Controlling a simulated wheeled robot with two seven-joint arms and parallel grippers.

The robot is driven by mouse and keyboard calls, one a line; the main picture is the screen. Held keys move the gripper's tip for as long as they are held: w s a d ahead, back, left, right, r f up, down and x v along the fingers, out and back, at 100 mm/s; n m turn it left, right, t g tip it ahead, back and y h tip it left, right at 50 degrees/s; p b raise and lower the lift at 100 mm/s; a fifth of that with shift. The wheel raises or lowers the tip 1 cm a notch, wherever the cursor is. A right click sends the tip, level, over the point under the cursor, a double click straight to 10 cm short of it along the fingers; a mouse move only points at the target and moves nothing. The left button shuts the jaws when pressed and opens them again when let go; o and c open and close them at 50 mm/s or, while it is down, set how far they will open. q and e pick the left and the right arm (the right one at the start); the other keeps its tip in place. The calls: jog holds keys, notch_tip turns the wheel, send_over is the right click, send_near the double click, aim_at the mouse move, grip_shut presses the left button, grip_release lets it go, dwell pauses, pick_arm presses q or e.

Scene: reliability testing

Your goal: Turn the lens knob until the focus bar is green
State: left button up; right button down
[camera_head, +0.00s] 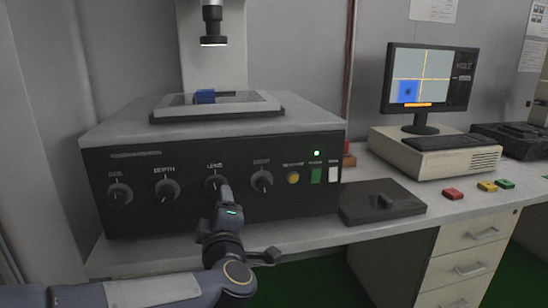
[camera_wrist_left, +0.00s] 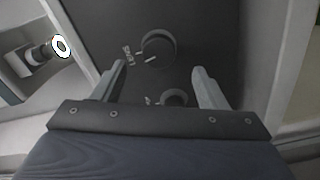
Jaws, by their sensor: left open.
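The lens knob (camera_head: 213,183) is a dark round knob on the front panel of the grey machine, under the label "LENS". My left gripper (camera_head: 226,192) is in front of this knob and overlaps its lower right part. The left wrist view shows its two fingers (camera_wrist_left: 160,72) apart, with one knob (camera_wrist_left: 158,46) just beyond the tips and another (camera_wrist_left: 173,97) partly hidden by the gripper body. I cannot tell whether a finger touches a knob. The monitor (camera_head: 430,78) shows a blue patch at lower left, with a short orange bar (camera_head: 418,105) below. My right gripper is out of view.
A depth knob (camera_head: 167,190) and another knob (camera_head: 262,181) flank the lens knob closely. A dark pad (camera_head: 381,201) and several coloured buttons lie on the desk (camera_head: 440,208).

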aim_at(217, 193)
pick_arm(q)
jog(key=w+m+p, duration=0.2)
jog(key=m+p, duration=0.2)
jog(key=p, duration=0.2)
jog(key=w+a+m+p, duration=0.1)
jog(key=w+m+p, duration=0.1)
jog(key=m+p, duration=0.3)
jog(key=w+a+m+p, duration=0.1)
jog(key=w+m+p, duration=0.2)
jog(key=p, duration=0.5)
jog(key=shift+w+a+m+p, duration=0.1)
jog(key=shift+a+m+p, duration=0.25)
jog(key=shift+m, duration=0.35)
jog(key=shift+d, duration=0.1)
jog(key=c, duration=1)
